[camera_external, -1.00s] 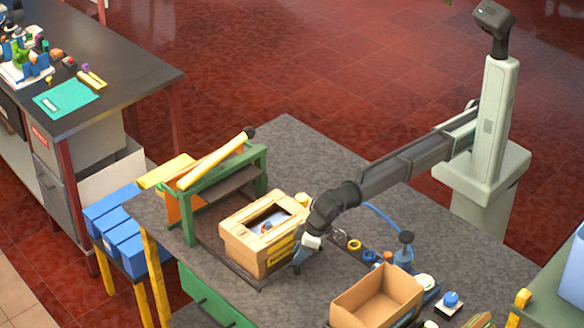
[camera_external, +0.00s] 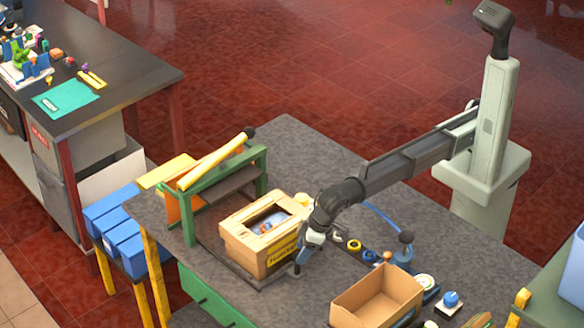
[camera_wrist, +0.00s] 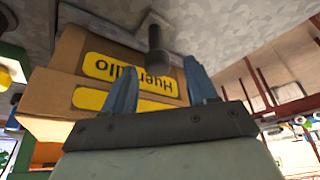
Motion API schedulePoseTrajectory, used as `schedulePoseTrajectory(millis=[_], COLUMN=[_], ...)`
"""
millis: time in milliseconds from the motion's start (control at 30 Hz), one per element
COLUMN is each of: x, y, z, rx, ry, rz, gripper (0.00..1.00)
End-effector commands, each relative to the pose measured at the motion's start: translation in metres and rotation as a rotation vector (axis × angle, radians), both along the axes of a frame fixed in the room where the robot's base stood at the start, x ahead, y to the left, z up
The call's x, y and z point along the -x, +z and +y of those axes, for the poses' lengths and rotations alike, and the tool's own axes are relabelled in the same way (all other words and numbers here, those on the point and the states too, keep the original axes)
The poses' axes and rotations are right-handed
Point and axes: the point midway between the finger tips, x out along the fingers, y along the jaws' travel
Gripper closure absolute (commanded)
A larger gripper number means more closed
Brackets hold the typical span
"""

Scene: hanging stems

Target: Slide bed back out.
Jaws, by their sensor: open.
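The bed (camera_external: 238,271) is a dark flat plate on the grey table, its edge showing below a cardboard box (camera_external: 245,245). The box has an open window in its top and yellow labels; it sits in front of the green frame, not under it. My gripper (camera_external: 300,266) is low beside the box's right side. In the wrist view, my gripper (camera_wrist: 160,82) has its two blue-grey fingers apart, with a dark upright post (camera_wrist: 156,45) showing between them. I cannot tell whether the fingers touch the post. The box (camera_wrist: 60,95) is close beside the fingers.
The green frame (camera_external: 190,215) with a yellow lever (camera_external: 215,160) stands left of the box. Small round parts (camera_external: 354,245), a blue bottle (camera_external: 404,250) and an open carton (camera_external: 375,300) lie to the right.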

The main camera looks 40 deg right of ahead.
Motion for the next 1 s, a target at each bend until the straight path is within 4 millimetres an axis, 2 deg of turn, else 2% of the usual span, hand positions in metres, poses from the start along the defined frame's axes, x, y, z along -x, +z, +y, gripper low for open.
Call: schedulePoseTrajectory(millis=[300, 533, 700, 1000], x=[0.017, 0.027, 0.031, 0.032], y=[0.059, 0.092, 0.105, 0.109], z=[-0.017, -0.027, -0.031, -0.032], rx=[-0.002, -0.001, -0.001, 0.000], ry=[0.001, 0.001, 0.001, 0.000], rz=[0.001, 0.001, 0.001, 0.001], gripper=[0.43, 0.43, 0.43, 0.43])
